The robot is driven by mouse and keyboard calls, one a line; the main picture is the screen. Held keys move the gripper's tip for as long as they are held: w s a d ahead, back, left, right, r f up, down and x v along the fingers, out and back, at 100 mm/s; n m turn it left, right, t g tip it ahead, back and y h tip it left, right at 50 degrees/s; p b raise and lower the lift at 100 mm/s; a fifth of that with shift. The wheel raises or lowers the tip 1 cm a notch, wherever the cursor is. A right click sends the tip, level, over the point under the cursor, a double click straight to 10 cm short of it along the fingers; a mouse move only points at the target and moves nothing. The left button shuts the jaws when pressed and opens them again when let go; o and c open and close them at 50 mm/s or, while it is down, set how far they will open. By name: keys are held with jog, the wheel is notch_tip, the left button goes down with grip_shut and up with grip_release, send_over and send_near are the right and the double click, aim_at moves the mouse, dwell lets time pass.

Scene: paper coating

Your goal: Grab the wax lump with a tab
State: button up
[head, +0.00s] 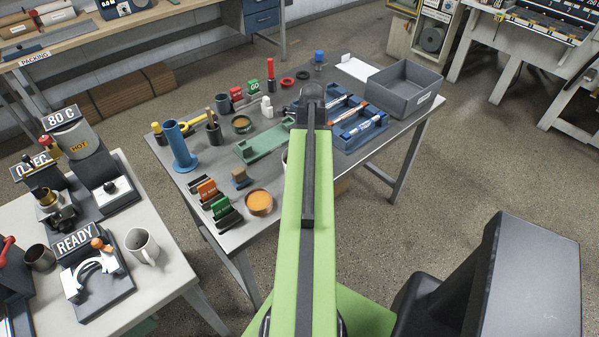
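I cannot pick out the wax lump with a tab for certain at this size. A small tan and blue-grey block (240,178) sits near the left front of the grey table (318,168). A round dish with an orange fill (259,202) stands just in front of it. My green arm reaches forward over the middle of the table and ends in a dark joint. My gripper's fingers do not show; the arm hides that spot and part of the table.
A blue upright tube (180,146), a green tray (264,142) and a blue tray (358,123) stand on the table. A grey open bin (404,88) is at its right end. A white bench (165,262) with a mug (142,246) is at left.

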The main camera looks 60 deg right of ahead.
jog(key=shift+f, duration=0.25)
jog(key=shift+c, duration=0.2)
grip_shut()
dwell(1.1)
